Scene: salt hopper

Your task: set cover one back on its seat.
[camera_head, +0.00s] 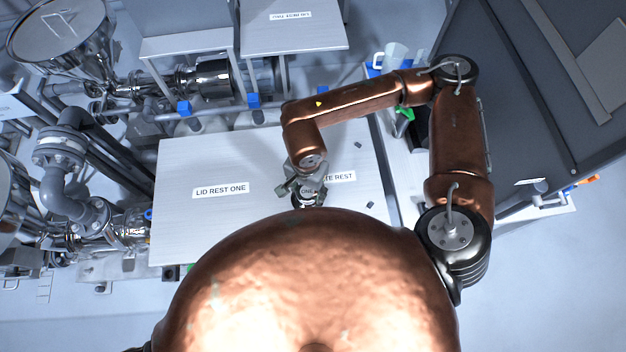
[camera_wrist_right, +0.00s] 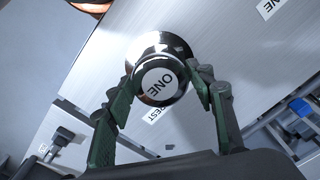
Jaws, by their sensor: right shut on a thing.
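Cover one, a small shiny round metal cover with a pale top marked ONE, shows in the wrist view (camera_wrist_right: 160,84). My right gripper (camera_wrist_right: 165,92) is shut on it, one finger on each side. In the head view the right gripper (camera_head: 305,190) is above the pale bench (camera_head: 240,160), beside a label ending in "TE REST" (camera_head: 340,178), which the gripper partly hides. I cannot tell whether the cover touches the bench top. The left gripper is not in view. I cannot make out which place is the cover's seat.
The label LID REST ONE (camera_head: 221,190) is on the bench, left of the gripper. A steel hopper (camera_head: 62,30) stands at the far left, with grey pipework (camera_head: 65,160) below it. Raised shelves (camera_head: 190,42) stand behind the bench.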

